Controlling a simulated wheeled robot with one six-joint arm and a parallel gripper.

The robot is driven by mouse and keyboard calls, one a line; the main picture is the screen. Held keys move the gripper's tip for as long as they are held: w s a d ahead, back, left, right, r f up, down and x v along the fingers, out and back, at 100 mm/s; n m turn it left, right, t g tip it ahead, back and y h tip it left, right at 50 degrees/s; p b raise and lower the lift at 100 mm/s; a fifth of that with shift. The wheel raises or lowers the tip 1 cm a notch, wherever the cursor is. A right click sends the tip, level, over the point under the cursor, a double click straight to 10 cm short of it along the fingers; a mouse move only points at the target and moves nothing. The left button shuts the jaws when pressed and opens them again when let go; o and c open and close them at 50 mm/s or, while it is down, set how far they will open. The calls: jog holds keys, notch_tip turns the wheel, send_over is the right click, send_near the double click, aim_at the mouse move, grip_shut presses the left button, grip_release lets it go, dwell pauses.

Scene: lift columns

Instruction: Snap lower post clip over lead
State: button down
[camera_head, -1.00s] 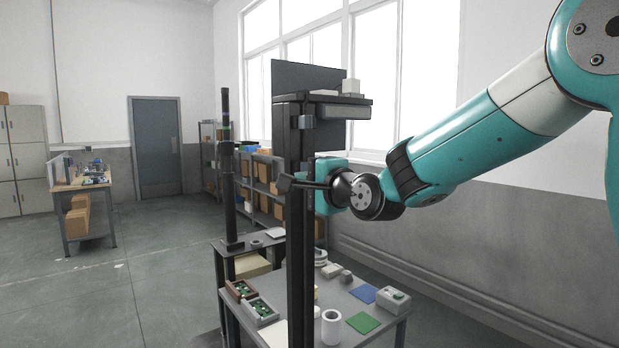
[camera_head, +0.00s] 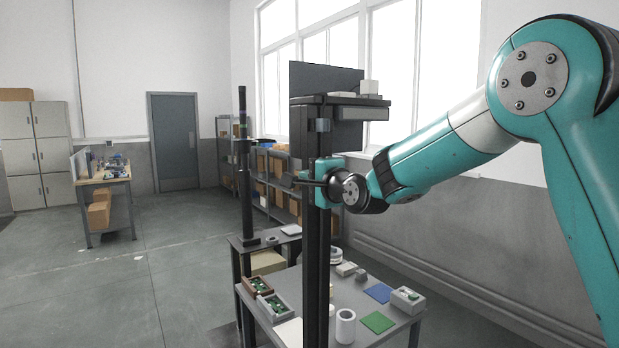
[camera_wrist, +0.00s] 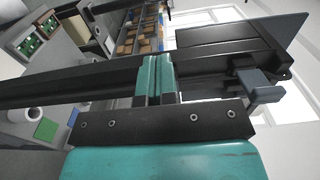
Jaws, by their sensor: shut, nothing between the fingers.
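A tall dark post (camera_head: 312,230) stands at the table's front; in the wrist view it runs sideways (camera_wrist: 60,84). A blue-grey clip (camera_head: 322,125) sits high on the post, and a clip-like blue-grey block also shows at the right in the wrist view (camera_wrist: 264,86). My gripper (camera_head: 327,168) is at the post below that clip. In the wrist view its teal fingers (camera_wrist: 155,65) are together with nothing between them, close against the dark post. I cannot make out a separate lower clip or the lead; the post and gripper may hide them.
The grey table (camera_head: 388,340) below holds a white cup (camera_head: 345,326), a green mat (camera_head: 377,322), a blue mat (camera_head: 379,293) and trays with green boards (camera_head: 270,307). A second dark pole (camera_head: 243,190) stands left. Open floor lies further left.

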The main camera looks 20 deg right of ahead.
jog(key=shift+s, duration=0.1)
jog(key=shift+b+v, duration=1.3)
jog(key=shift+v, duration=0.85)
jog(key=w+d+b, duration=0.1)
jog(key=w+d, duration=0.1)
jog(key=d, duration=0.6)
jog(key=shift+w+b, duration=0.3)
jog(key=shift+b, duration=0.05)
jog(key=shift+w, duration=0.1)
